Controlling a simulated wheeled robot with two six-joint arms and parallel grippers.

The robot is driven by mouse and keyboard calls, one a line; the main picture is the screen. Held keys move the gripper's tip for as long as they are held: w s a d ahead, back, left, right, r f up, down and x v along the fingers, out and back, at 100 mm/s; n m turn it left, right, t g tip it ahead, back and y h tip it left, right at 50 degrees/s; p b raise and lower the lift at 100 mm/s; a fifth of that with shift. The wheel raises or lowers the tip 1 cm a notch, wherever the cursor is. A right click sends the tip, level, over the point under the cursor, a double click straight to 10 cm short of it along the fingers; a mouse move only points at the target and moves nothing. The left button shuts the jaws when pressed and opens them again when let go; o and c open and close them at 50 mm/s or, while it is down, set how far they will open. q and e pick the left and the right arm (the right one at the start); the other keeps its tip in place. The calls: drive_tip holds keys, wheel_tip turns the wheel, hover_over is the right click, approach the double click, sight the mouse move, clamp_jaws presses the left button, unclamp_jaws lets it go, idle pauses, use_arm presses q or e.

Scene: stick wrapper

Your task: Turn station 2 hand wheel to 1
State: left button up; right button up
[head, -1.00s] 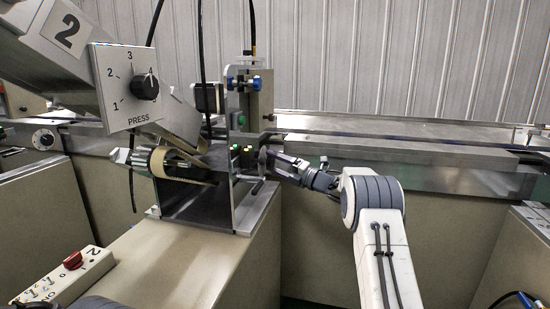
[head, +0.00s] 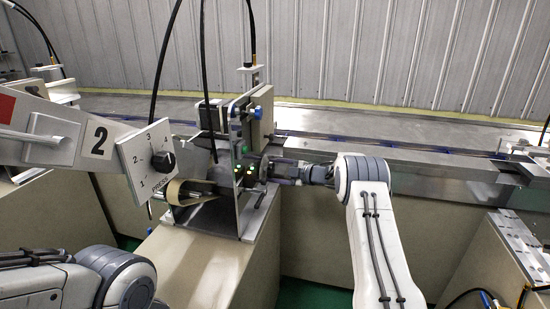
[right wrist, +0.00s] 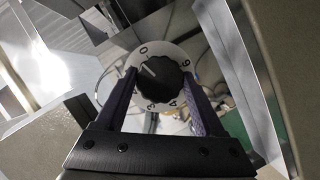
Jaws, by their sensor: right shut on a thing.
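The station 2 hand wheel (head: 264,166) is on the right side of the station's metal frame, small and partly hidden by my gripper. In the right wrist view it is a pale numbered disc (right wrist: 137,79) with a black knob (right wrist: 166,82) at its centre. The knob's white line points up and left, near the 0; the other numerals are hard to read. My right gripper (head: 272,170) reaches it from the right, shut on it, with one finger (right wrist: 118,98) on each side of the disc. My left gripper is outside the view.
The station 2 panel with its PRESS dial (head: 162,161) stands left of the metal frame (head: 245,222). My left arm shows at the lower left. A long metal conveyor (head: 420,165) runs behind. Green floor shows between the cabinets.

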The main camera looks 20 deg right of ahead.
drive_tip(key=shift+r+m+g+p, duration=0.2)
drive_tip(key=shift+m+g+p, duration=0.2)
drive_tip(key=shift+m+p, duration=0.65)
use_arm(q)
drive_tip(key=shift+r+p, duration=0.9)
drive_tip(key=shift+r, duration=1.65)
use_arm(e)
drive_tip(key=shift+f+m+g, duration=0.15)
drive_tip(key=shift+m+g, duration=0.1)
drive_tip(key=shift+g, duration=0.15)
drive_tip(key=o, duration=1.4)
drive_tip(key=shift+c, duration=0.2)
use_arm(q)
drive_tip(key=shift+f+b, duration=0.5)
use_arm(e)
drive_tip(key=v, duration=1)
drive_tip(key=shift+d, duration=0.3)
drive_tip(key=shift+s, duration=0.1)
